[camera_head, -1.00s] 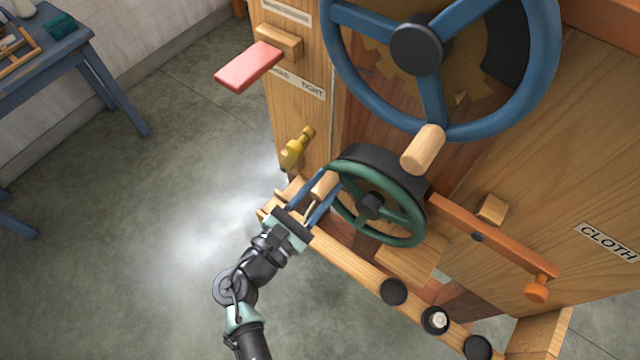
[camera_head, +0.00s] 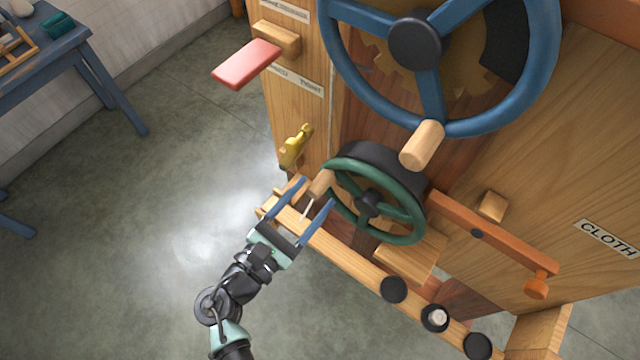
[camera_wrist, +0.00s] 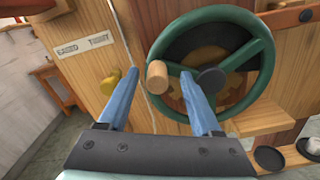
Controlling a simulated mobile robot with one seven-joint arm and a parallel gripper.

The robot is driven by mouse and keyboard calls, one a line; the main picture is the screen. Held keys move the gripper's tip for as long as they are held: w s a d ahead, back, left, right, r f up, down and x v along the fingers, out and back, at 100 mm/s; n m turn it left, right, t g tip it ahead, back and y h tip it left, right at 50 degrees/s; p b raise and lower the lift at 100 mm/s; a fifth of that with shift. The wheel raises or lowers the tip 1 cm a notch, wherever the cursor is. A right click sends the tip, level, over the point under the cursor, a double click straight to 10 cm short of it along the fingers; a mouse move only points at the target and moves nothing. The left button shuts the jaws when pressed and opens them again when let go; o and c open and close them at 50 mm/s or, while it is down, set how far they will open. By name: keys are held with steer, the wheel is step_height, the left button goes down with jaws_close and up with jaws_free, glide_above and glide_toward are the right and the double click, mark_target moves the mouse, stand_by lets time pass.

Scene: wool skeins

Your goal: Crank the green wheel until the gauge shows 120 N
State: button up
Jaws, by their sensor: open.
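The green wheel (camera_head: 416,228) is upright on the front of the wooden machine. It has a dark hub (camera_head: 370,203) and a pale wooden crank handle (camera_head: 321,184) at its left rim. In the wrist view the green wheel (camera_wrist: 262,78) fills the upper right, with the handle (camera_wrist: 157,76) ahead of the fingers. My gripper (camera_head: 318,192) is open, its blue fingers either side of the handle's line; in the wrist view the gripper (camera_wrist: 158,100) has nothing between its fingers. Whether the tips touch the handle, I cannot tell. No readable gauge shows.
A larger blue wheel (camera_head: 334,60) with a wooden handle (camera_head: 422,146) is above. A red paddle (camera_head: 246,64) and a brass fitting (camera_head: 295,148) are to the left. A wooden rail (camera_head: 345,260) with dark knobs runs below. Open floor lies left.

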steer(key=v, duration=0.9)
steer(key=shift+b, duration=0.4)
steer(key=shift+s+a, duration=0.15)
